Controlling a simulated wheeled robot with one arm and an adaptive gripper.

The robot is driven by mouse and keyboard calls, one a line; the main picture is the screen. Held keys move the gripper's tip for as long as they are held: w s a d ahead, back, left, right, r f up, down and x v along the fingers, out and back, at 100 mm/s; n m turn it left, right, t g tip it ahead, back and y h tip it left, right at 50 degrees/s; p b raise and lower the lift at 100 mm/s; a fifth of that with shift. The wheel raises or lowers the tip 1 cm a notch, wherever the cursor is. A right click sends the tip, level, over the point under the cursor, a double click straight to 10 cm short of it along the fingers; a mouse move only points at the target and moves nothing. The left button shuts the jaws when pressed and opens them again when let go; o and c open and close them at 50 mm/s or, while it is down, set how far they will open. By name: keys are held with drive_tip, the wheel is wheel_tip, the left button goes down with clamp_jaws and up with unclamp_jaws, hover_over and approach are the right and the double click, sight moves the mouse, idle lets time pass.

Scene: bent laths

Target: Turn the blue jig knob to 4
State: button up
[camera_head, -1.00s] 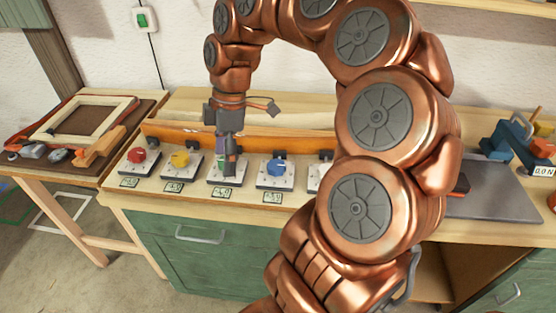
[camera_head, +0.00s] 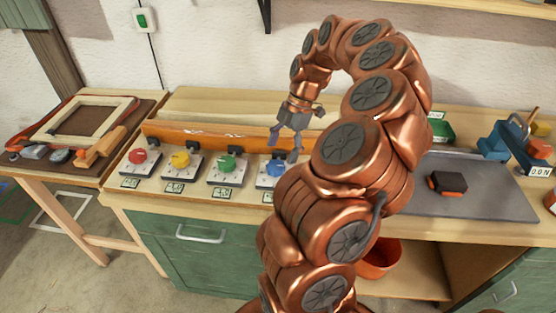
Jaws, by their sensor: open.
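The blue jig knob (camera_head: 275,168) sits on a white plate on the workbench, right of the green knob (camera_head: 227,163). My gripper (camera_head: 284,147) is open and empty, pointing down just above and beside the blue knob. A gap to the knob cannot be judged for certain. My arm hides the right part of the blue knob's plate and most of its label. The yellow knob (camera_head: 180,159) and the red knob (camera_head: 138,156) stand further left in the same row. The blue knob's pointer setting is too small to read.
A wooden rail (camera_head: 190,138) runs behind the knobs. A grey mat (camera_head: 480,190) with a black and orange block (camera_head: 447,182) lies at the right. A blue clamp device (camera_head: 503,140) stands beyond it. A wooden frame (camera_head: 85,118) and tools lie on the left table.

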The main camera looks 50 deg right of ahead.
sight(277, 164)
drive_tip(key=shift+p+x, duration=0.55)
drive_tip(key=shift+x, duration=1.7)
drive_tip(key=c, duration=1.2)
